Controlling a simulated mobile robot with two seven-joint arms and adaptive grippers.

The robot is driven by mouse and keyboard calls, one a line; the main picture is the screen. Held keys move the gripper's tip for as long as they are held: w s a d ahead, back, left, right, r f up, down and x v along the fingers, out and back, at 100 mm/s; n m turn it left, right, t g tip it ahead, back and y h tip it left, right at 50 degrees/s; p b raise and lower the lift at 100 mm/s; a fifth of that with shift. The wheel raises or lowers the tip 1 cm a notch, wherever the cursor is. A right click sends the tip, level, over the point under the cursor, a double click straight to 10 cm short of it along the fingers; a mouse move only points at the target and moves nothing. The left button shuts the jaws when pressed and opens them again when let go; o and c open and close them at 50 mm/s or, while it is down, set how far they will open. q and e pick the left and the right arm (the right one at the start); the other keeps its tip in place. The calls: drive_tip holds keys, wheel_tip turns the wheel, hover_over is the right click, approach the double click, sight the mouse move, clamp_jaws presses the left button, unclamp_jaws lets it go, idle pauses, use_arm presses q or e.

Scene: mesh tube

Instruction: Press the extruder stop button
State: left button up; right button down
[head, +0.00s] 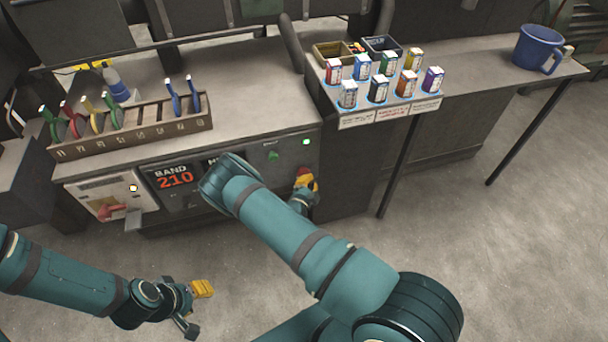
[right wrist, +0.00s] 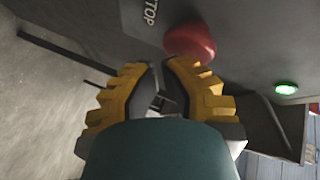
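The red stop button (right wrist: 190,42) is a rounded knob on the dark machine front, beside a plate with the letters "TOP" in view (right wrist: 150,12). In the head view a small part of the red button (head: 304,171) shows at the right end of the panel, just above my right gripper. My right gripper (right wrist: 163,66) has its yellow-backed fingers drawn together, with the tips close to the button; whether they touch it I cannot tell. My left gripper (head: 202,308) is open and empty, low at the left, away from the machine.
A green lamp (head: 306,141) glows on the panel, near a display (head: 174,178) reading "BAND 210". A red handle (head: 112,211) is at the left. A tool rack (head: 135,135) stands on the bench; several small cartons and a blue mug (head: 537,48) are at right.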

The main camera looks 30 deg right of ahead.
drive_tip(key=shift+w+d+b, duration=0.15)
drive_tip(key=shift+w+b, duration=0.25)
drive_tip(key=shift+w, duration=0.35)
idle(0.7)
drive_tip(key=shift+s, duration=0.1)
drive_tip(key=shift+s+a+p, duration=0.15)
drive_tip(key=shift+s+p, duration=0.15)
drive_tip(key=shift+s, duration=0.3)
drive_tip(key=shift+s+a+p, duration=0.15)
drive_tip(key=shift+s+p, duration=0.1)
drive_tip(key=shift+s, duration=0.3)
drive_tip(key=shift+s, duration=0.1)
drive_tip(key=shift+s+a+p, duration=0.2)
drive_tip(key=shift+s+p, duration=0.15)
drive_tip(key=shift+s, duration=0.45)
drive_tip(key=shift+s+a+p, duration=0.2)
drive_tip(key=shift+s+p, duration=0.1)
drive_tip(key=shift+s, duration=0.45)
drive_tip(key=shift+s+a+p, duration=0.2)
drive_tip(key=shift+s+p, duration=0.15)
drive_tip(key=shift+s, duration=0.45)
